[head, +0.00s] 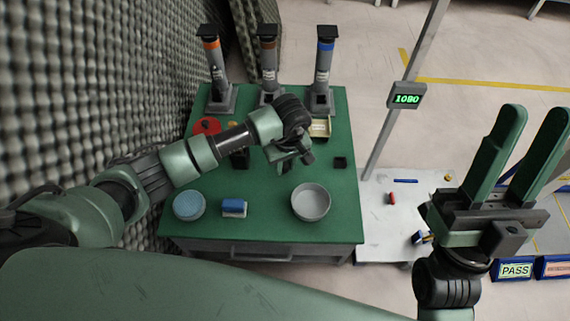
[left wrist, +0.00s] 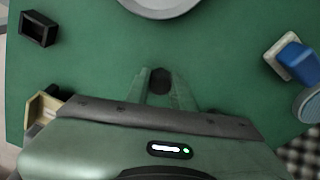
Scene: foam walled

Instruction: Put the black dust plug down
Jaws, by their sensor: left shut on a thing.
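The black dust plug (left wrist: 161,80) is a small dark piece between the fingertips of my left gripper (left wrist: 159,76) in the left wrist view. The fingers are shut on it, with green table top showing around it. In the head view my left gripper (head: 289,162) is over the middle of the green table (head: 270,225). The plug is not clear there, and its height above the table cannot be told. My right gripper (head: 537,110) is open and empty at the right, away from the table.
A grey bowl (head: 310,203), blue block on a white base (head: 234,207) and blue round pad (head: 189,205) stand along the front. A small black open box (head: 340,163) is right of my left gripper. A yellow tray (head: 319,128) and several posts (head: 323,70) stand behind.

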